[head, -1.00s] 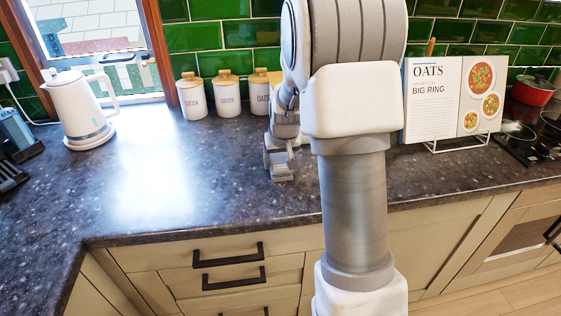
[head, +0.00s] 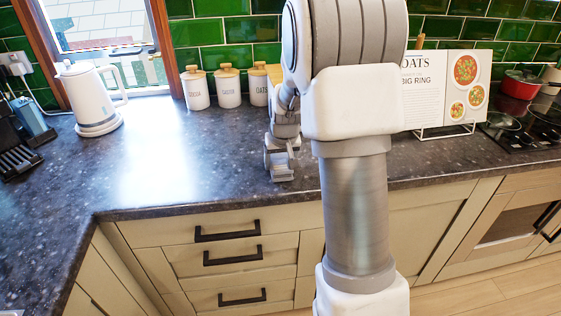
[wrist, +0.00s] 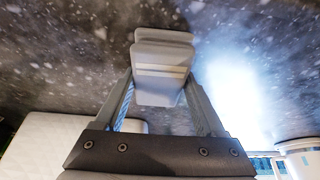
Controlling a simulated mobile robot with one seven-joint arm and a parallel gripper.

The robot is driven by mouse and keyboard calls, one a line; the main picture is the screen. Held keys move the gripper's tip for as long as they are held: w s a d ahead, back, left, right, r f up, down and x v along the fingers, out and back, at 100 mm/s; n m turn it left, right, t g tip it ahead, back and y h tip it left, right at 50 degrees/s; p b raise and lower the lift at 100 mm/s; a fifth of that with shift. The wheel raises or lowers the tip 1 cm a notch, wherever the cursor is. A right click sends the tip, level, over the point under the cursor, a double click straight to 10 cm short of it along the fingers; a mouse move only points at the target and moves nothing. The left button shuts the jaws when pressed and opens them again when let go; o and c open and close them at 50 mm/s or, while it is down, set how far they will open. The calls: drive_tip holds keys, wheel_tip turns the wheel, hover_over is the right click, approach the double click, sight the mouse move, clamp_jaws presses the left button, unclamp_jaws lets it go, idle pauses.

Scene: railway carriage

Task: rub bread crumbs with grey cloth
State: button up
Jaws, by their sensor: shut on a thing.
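My gripper (head: 280,172) is low over the dark speckled worktop (head: 160,178), left of my forearm in the head view. Its fingers are closed together in the wrist view (wrist: 163,68). A thin pale strip (wrist: 162,71) shows between the grey finger pads. It may be an edge of the grey cloth, but I cannot make out the cloth's shape. I cannot tell whether it touches the worktop. I cannot pick out bread crumbs from the worktop's pale flecks, and part of the worktop is hidden behind my arm.
A white kettle (head: 90,100) stands at the left. Lidded white canisters (head: 228,88) stand along the green tiles. A cookbook on a stand (head: 440,90) and a hob with a red pot (head: 520,85) are at the right. The left middle of the worktop is clear.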

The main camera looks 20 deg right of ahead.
sight(279, 156)
drive_tip(key=r, duration=0.2)
drive_tip(key=r+p, duration=0.1)
drive_tip(key=shift+w+r+p, duration=0.2)
drive_tip(key=shift+r+p, duration=0.1)
drive_tip(key=shift+r, duration=0.05)
drive_tip(key=shift+r+p, duration=1.4)
drive_tip(key=shift+r, duration=0.75)
drive_tip(key=shift+d, duration=0.15)
